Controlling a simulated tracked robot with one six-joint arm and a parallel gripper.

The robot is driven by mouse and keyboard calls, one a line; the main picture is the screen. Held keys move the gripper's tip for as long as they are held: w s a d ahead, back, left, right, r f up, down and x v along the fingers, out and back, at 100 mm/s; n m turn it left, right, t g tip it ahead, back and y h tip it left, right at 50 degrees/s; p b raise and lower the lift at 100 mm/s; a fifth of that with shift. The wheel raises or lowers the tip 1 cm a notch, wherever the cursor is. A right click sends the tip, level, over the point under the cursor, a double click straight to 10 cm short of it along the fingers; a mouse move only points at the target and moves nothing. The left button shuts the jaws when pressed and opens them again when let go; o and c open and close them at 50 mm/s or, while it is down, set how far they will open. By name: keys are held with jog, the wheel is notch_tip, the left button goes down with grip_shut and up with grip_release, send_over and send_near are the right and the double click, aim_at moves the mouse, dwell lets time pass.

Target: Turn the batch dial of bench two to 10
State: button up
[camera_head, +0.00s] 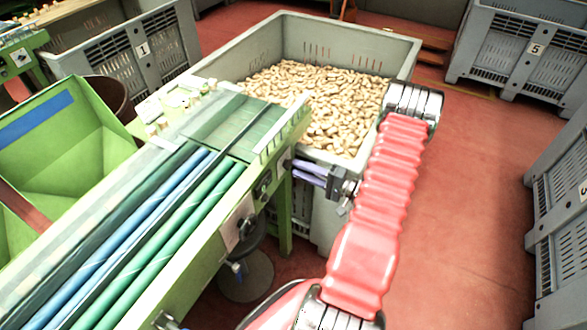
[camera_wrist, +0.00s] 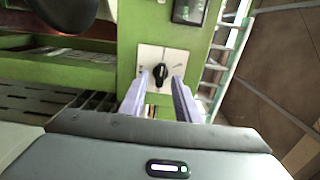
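A black dial (camera_wrist: 160,75) sits on a pale square plate (camera_wrist: 150,58) on the green bench side in the wrist view. Its scale is too small to read, and no bench number shows on it. My gripper (camera_wrist: 160,80) is open, with its two pale purple fingers apart and the dial between their tips in the picture. I cannot tell whether they touch it. In the head view my gripper (camera_head: 297,170) points at the side of the green bench (camera_head: 205,250). I cannot pick out the dial for certain there.
A green hopper (camera_head: 60,150) is at the left. Crates marked 1 (camera_head: 150,52) and 5 (camera_head: 530,50) stand farther back. Red floor (camera_head: 470,200) is clear at the right.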

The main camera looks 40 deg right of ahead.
aim_at(288, 164)
jog(key=shift+x, duration=1.3)
